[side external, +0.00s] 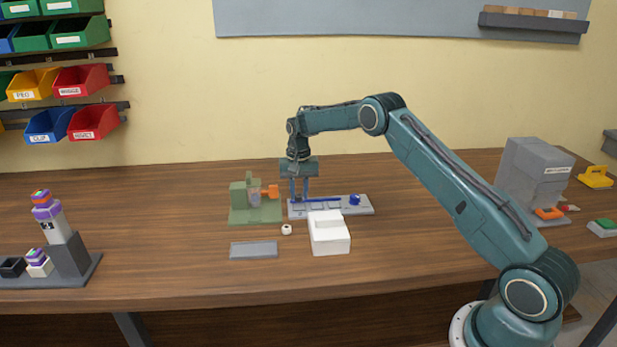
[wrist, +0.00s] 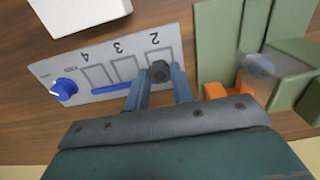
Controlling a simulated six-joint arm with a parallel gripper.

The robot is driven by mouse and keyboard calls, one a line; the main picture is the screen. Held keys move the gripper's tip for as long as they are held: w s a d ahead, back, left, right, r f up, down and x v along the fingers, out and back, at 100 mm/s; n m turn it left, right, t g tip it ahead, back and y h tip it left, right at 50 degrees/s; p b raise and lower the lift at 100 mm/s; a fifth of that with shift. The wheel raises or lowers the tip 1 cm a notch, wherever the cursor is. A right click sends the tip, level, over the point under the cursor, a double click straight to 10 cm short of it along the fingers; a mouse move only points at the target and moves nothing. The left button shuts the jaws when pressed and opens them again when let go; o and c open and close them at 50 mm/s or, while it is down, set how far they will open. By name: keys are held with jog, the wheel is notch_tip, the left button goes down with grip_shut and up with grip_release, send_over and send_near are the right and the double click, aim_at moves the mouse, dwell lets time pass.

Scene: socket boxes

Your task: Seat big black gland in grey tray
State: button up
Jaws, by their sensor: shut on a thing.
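My gripper (wrist: 162,92) is shut on the black gland (wrist: 159,72), a dark hexagonal piece between the fingertips in the wrist view. The gland overlaps the slot marked 2 on a light grey panel (wrist: 72,70); I cannot tell whether it touches it. In the side view my gripper (side external: 299,198) points down at the left part of this panel (side external: 365,210), and the gland is too small to make out. The panel also has a blue knob (wrist: 63,89) and a blue bar (wrist: 111,87). A flat grey tray (side external: 254,250) lies nearer the front, apart from my gripper.
A green fixture (side external: 240,214) with an orange clamp (side external: 272,191) stands close left of my gripper. A white box (side external: 330,241) and a small white ring (side external: 286,229) are in front of the panel. The table between the grey tray and the left-hand stand (side external: 66,266) is clear.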

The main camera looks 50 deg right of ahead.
jog(key=shift+r, duration=1.05)
jog(key=a, duration=0.6)
jog(key=s+a, duration=0.1)
jog(key=a, duration=0.2)
jog(key=shift+a+r, duration=0.1)
jog(key=shift+a, duration=0.15)
send_over(265, 250)
jog(key=shift+f, duration=2.7)
jog(key=shift+f, duration=0.1)
